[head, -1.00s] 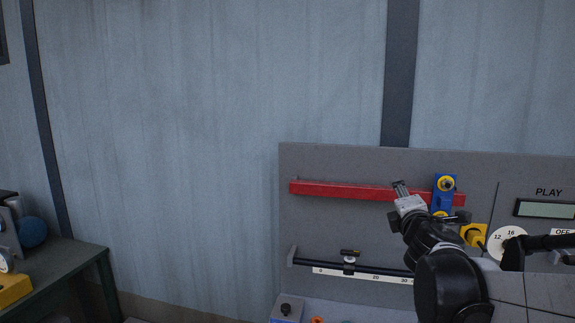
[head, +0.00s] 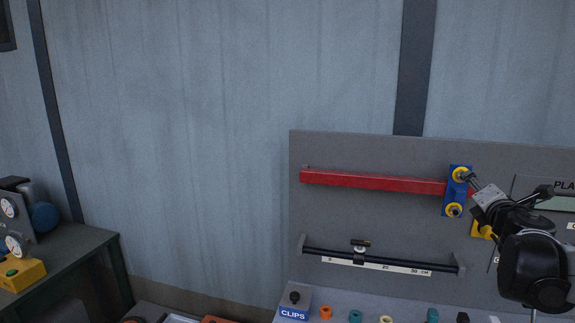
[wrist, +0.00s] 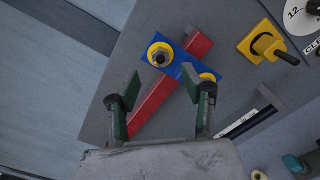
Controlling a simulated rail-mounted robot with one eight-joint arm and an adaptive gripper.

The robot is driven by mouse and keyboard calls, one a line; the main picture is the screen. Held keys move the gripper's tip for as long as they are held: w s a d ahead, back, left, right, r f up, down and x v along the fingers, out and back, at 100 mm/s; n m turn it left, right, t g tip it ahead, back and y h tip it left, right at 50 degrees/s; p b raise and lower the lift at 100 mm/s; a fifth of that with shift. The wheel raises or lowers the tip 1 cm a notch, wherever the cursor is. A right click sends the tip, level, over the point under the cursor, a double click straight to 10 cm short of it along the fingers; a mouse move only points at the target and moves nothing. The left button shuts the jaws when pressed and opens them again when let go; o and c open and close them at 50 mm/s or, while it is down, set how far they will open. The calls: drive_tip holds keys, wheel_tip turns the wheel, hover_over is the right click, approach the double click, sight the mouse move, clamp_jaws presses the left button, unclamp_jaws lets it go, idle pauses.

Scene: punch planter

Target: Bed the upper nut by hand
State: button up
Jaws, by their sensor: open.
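The upper nut (head: 459,174) is a yellow ring with a grey centre at the top of a blue plate (head: 448,193). In the wrist view the upper nut (wrist: 160,54) is just beyond my fingertips, between their lines. My gripper (head: 470,178) is open, with its fingers pointing left at the upper nut in the head view. In the wrist view my gripper (wrist: 160,84) is empty, its two fingers spread. The lower nut (head: 454,210) is also yellow; in the wrist view the lower nut (wrist: 208,77) is close by the right fingertip. Contact cannot be told.
A red bar (head: 370,182) runs left from the blue plate on a grey board (head: 320,220). A ruler rail (head: 400,264) lies below. A yellow switch (wrist: 264,42) and a white dial (wrist: 298,15) are beside the plate. Several small coloured parts stand on the ledge.

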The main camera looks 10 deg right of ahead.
drive_tip(key=x, duration=0.8)
drive_tip(key=shift+c, duration=0.4)
clamp_jaws()
drive_tip(key=shift+s+f+m+b, duration=0.1)
drive_tip(key=shift+f+m+b, duration=0.05)
drive_tip(key=shift+m+b, duration=0.95)
drive_tip(key=shift+m, duration=0.9)
drive_tip(key=shift+o, duration=0.4)
unclamp_jaws()
